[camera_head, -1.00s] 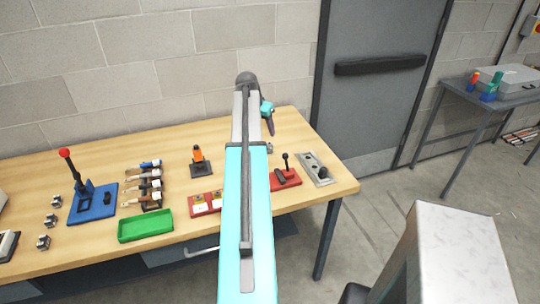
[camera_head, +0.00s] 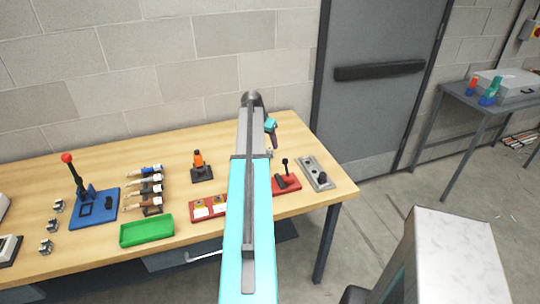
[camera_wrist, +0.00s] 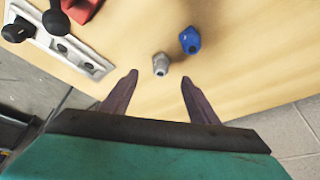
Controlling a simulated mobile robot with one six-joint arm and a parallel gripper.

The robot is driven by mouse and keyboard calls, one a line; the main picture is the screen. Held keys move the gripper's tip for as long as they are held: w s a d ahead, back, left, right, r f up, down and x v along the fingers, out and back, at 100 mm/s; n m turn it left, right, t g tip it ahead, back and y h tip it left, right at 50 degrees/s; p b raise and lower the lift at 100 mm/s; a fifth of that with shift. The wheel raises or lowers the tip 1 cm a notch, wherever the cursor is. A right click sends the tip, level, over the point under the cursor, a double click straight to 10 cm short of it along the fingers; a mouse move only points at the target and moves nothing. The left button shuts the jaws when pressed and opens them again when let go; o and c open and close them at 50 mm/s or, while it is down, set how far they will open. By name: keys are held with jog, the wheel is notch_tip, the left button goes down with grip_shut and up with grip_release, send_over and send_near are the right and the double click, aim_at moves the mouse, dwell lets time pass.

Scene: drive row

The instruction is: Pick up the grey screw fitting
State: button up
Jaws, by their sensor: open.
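The grey screw fitting (camera_wrist: 161,64) lies on the wooden table in the wrist view, just beyond and between my fingertips. My gripper (camera_wrist: 159,77) is open, with one dark finger on each side and nothing held. A blue fitting (camera_wrist: 190,40) lies close by, up and to the right of the grey one. In the head view my gripper (camera_head: 273,137) hangs over the right part of the table, beyond my arm. A small grey thing (camera_head: 269,152) just below it there appears to be the fitting. The height of the fingertips above the table is unclear.
A grey plate with black knobs (camera_head: 317,172) and a red base with a lever (camera_head: 285,182) stand nearby. Further left are a green tray (camera_head: 147,232) and a blue lever base (camera_head: 94,207). The table's edge runs close by the fittings in the wrist view.

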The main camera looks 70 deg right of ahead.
aim_at(269, 149)
jog(key=shift+p+x, duration=0.3)
jog(key=shift+x, duration=1.15)
jog(key=shift+d+f, duration=0.1)
jog(key=shift+p+x, duration=0.8)
jog(key=shift+p, duration=0.05)
jog(key=shift+p+x, duration=0.65)
jog(key=shift+x, duration=1)
jog(key=shift+c, duration=0.5)
jog(key=c, duration=1)
